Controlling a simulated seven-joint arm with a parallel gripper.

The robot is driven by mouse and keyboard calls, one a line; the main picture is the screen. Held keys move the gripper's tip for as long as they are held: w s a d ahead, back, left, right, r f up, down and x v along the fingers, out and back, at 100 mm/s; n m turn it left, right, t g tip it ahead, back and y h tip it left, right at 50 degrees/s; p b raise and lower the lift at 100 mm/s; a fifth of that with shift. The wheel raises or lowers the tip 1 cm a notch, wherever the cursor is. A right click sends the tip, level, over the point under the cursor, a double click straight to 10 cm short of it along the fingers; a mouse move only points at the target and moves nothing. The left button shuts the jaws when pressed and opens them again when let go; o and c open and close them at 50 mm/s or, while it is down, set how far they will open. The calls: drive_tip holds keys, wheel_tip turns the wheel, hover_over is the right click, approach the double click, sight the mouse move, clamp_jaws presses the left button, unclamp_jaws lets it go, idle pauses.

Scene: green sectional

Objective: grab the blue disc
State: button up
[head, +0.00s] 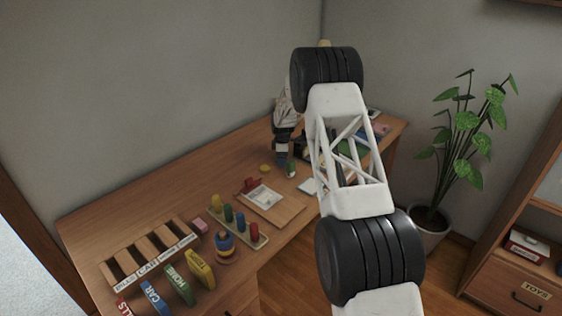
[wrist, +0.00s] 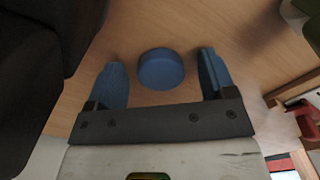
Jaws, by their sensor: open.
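The blue disc (wrist: 161,69) lies on the wooden desk top in the wrist view, a short round puck. My gripper (wrist: 160,62) is open, with one blue finger on each side of the disc and a gap on both sides. The disc appears between the fingers near their tips; the height of the fingers above the desk is hard to tell. In the head view my gripper (head: 282,157) is small and points down over the far part of the desk. I cannot pick out the disc there.
A small yellow piece (head: 265,168) and a green piece (head: 291,170) are near my gripper in the head view. A clipboard (head: 272,206), a peg board (head: 238,227), a ring stack (head: 226,246) and a slotted rack (head: 150,255) occupy the nearer desk. The back left desk is clear.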

drive_tip(key=c, duration=1)
drive_tip(key=shift+r, duration=5)
drive_tip(key=shift+d, duration=0.15)
